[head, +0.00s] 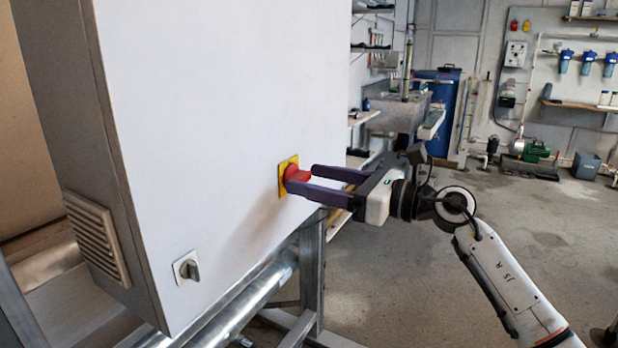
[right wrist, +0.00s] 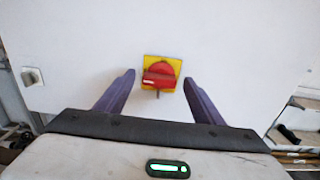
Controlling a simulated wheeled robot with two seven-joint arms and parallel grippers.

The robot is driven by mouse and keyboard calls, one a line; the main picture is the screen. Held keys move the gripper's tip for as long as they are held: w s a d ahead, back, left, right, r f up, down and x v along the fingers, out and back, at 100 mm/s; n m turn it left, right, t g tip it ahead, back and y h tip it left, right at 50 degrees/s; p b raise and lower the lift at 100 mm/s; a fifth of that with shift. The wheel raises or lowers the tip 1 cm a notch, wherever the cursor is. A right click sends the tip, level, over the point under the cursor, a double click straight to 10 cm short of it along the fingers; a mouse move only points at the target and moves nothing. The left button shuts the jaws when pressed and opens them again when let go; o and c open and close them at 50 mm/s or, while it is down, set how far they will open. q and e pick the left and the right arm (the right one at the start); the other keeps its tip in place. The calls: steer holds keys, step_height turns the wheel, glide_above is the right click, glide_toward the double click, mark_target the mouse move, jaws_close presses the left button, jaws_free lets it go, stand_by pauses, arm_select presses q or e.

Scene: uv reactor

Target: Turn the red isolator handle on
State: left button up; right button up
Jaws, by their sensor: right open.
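The red isolator handle (head: 297,175) sits on a square yellow plate (head: 284,187) on the white cabinet front (head: 225,110). In the right wrist view the handle (right wrist: 159,74) shows near the middle, its grip bar lying roughly level across the yellow plate (right wrist: 178,62). My right gripper (head: 300,179) is open, its two purple fingers pointing at the cabinet. In the right wrist view the fingers (right wrist: 160,82) stand on either side of the handle with a gap on each side. I cannot tell exactly how deep the fingertips reach. My left gripper is not in view.
A grey rotary switch (head: 187,269) is on the cabinet's lower left, and a louvred vent (head: 96,236) is on its side face. A metal frame (head: 312,275) stands below. Open floor (head: 545,235) lies to the right, with a blue barrel (head: 440,110) and shelves behind.

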steer(key=shift+x, duration=0.75)
steer(key=c, duration=1)
steer(key=shift+c, duration=0.2)
